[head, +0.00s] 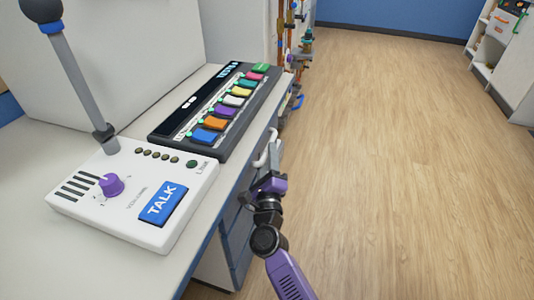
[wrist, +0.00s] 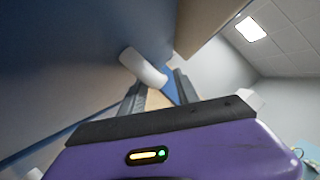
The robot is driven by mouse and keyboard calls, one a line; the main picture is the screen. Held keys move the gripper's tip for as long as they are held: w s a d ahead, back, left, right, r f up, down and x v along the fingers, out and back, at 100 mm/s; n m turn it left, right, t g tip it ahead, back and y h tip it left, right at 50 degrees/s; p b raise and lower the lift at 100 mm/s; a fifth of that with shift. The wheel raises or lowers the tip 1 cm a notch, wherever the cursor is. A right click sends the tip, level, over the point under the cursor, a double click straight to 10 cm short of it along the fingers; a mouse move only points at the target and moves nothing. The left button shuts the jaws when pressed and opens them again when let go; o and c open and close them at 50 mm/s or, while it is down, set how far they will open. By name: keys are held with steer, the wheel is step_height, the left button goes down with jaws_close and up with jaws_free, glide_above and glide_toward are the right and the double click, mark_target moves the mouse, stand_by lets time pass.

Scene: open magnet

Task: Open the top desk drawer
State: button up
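The desk (head: 215,225) has a stack of blue-edged drawers under its top at the right side. A white curved handle (head: 273,148) sticks out near the top of the drawer side, and it also shows in the wrist view (wrist: 142,67). I take it for the top drawer's handle; the drawer front is mostly hidden by the desk top and my arm. My gripper (head: 268,172) is right at the handle. In the wrist view its two dark fingers (wrist: 160,88) stand apart, with the handle's near end at or just beyond the gap. I cannot tell whether they touch it.
On the desk top are a white TALK box (head: 150,190) with a microphone stalk (head: 80,75) and a panel of coloured keys (head: 222,105). Cluttered hanging items (head: 300,45) stand beyond the desk. The wooden floor (head: 410,170) to the right is clear.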

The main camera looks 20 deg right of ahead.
steer(key=shift+x, duration=1)
jaws_close()
stand_by(0.8)
